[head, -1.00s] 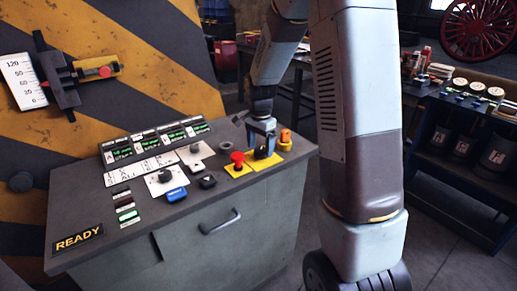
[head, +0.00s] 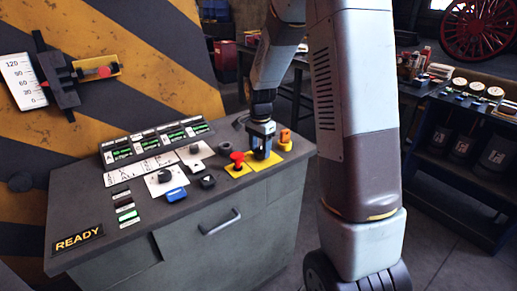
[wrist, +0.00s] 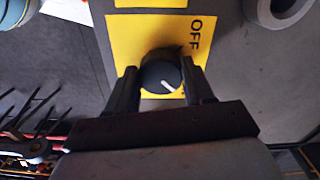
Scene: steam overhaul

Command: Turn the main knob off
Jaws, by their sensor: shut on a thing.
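The main knob (wrist: 160,77) is round and dark with a white pointer line, on a yellow plate (wrist: 122,38) marked OFF at its upper right in the wrist view. The pointer line slants and does not point straight at the word OFF. My gripper (wrist: 162,76) is shut on the knob, one finger on each side. In the head view my gripper (head: 262,150) points down at the yellow plate (head: 264,164) on the console's right part. It hides most of the knob there.
A red button (head: 237,158) stands just left of my gripper on the console (head: 215,205), and an orange switch (head: 285,136) just right. Blue (head: 176,194) and black knobs lie further left. A READY sign (head: 78,239) is at the front left corner.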

